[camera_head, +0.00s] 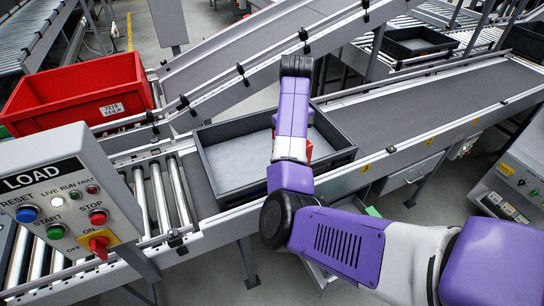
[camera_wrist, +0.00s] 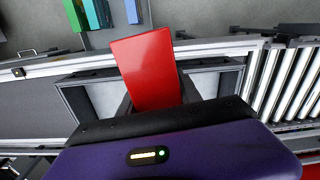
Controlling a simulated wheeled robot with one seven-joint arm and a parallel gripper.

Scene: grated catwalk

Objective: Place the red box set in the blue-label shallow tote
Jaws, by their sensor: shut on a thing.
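The red box (camera_wrist: 148,70) is held in my gripper (camera_wrist: 155,102), which is shut on it in the wrist view. Only a small red part of the box (camera_head: 309,151) shows in the head view, beside my purple arm. A dark-rimmed shallow tote (camera_head: 205,165) with a grey floor sits on the conveyor. My gripper and the box are over this tote; its rim and floor show on both sides of the box in the wrist view (camera_wrist: 226,64). I cannot see a blue label on it. My arm hides part of the tote and the fingertips in the head view.
A red crate (camera_head: 75,95) stands at the left behind a LOAD control panel (camera_head: 62,200). Another dark tote (camera_head: 418,48) is at the back right. Rollers (camera_head: 160,195) lie left of the tote; the belt at right (camera_head: 420,105) is clear. Green and blue boxes (camera_wrist: 88,15) sit beyond the rail.

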